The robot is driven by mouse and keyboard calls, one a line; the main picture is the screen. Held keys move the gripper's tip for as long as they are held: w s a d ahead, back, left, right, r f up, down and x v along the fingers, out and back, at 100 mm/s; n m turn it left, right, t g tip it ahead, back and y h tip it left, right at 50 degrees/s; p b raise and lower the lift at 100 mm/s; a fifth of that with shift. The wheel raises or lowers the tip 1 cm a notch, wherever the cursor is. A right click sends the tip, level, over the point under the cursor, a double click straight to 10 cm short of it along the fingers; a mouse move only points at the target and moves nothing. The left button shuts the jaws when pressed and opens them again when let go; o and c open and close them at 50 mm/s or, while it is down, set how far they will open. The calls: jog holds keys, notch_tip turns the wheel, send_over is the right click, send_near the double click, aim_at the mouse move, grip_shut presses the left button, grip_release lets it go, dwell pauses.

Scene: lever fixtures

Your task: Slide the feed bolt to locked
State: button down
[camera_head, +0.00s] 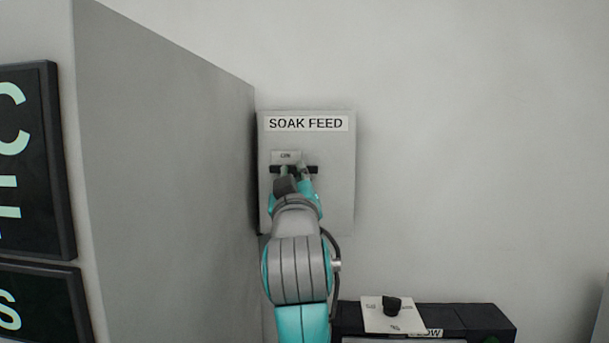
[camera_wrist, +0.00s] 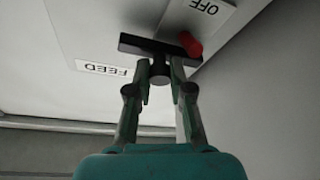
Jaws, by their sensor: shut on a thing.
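The soak feed panel (camera_head: 336,205) is a pale plate on the wall with a SOAK FEED label (camera_head: 306,124). A dark horizontal slot bar (camera_head: 312,169) crosses it below a small label (camera_head: 286,156) that is too small to read surely. In the wrist view the scene is upside down, with the dark bar (camera_wrist: 140,44) and a dark round knob (camera_wrist: 158,72), seemingly the feed bolt's handle. My gripper (camera_wrist: 159,76) is shut on that knob, one finger on each side. In the head view, my gripper (camera_head: 295,174) hides the bar's middle.
In the wrist view a red cylinder (camera_wrist: 190,44) and an OFF label (camera_wrist: 204,6) lie near the right finger. A grey partition (camera_head: 170,170) stands close left of the panel. A black box (camera_head: 465,318) with a dark knob (camera_head: 391,304) stands lower right. The wall right of the panel is clear.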

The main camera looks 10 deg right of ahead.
jog(key=shift+a, duration=0.15)
jog(key=c, duration=1)
grip_release()
jog(key=shift+w+a, duration=0.1)
jog(key=shift+a, duration=0.05)
jog(key=shift+c, duration=0.2)
jog(key=v, duration=1.2)
